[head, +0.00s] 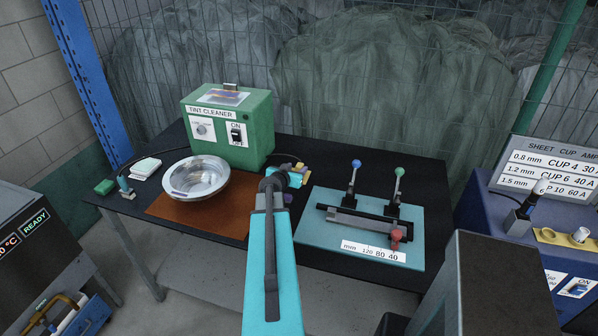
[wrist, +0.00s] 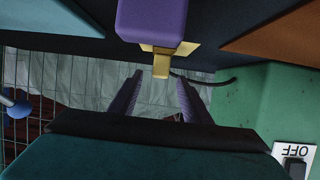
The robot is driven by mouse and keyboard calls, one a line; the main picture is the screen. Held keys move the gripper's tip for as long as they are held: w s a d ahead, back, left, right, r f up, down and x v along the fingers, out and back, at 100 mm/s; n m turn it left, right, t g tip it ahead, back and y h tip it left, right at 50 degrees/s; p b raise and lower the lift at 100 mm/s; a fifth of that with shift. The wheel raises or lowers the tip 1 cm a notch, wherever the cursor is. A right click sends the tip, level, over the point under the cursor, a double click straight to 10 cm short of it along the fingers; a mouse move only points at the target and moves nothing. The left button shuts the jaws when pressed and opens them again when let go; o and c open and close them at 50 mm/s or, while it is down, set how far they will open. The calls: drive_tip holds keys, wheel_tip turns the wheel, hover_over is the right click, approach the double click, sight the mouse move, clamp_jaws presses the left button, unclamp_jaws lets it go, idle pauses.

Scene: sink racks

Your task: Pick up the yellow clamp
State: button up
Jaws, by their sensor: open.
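The yellow clamp (wrist: 161,62) shows in the wrist view as a small gold piece against a purple block (wrist: 151,18), with a dark cable beside it. In the head view, a small yellow piece (head: 300,168) shows just past the end of my arm, right of the green machine. My gripper (wrist: 156,85) is open and empty in the wrist view, its two fingers spread to either side of the clamp's line. The clamp appears slightly beyond the fingertips; I cannot tell the exact gap. In the head view my wrist partly hides this spot.
The green tint cleaner (head: 230,130) stands behind, left of my gripper. A metal bowl (head: 197,178) sits on a brown mat (head: 165,209) at the left. At the right is a teal plate (head: 325,251) with blue and green knobbed levers. A wire fence closes the back.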

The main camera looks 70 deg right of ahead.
sight(298, 167)
drive_tip(key=shift+p+x, duration=0.65)
drive_tip(key=shift+x, duration=1.35)
drive_tip(key=shift+a+f, duration=0.1)
clamp_jaws()
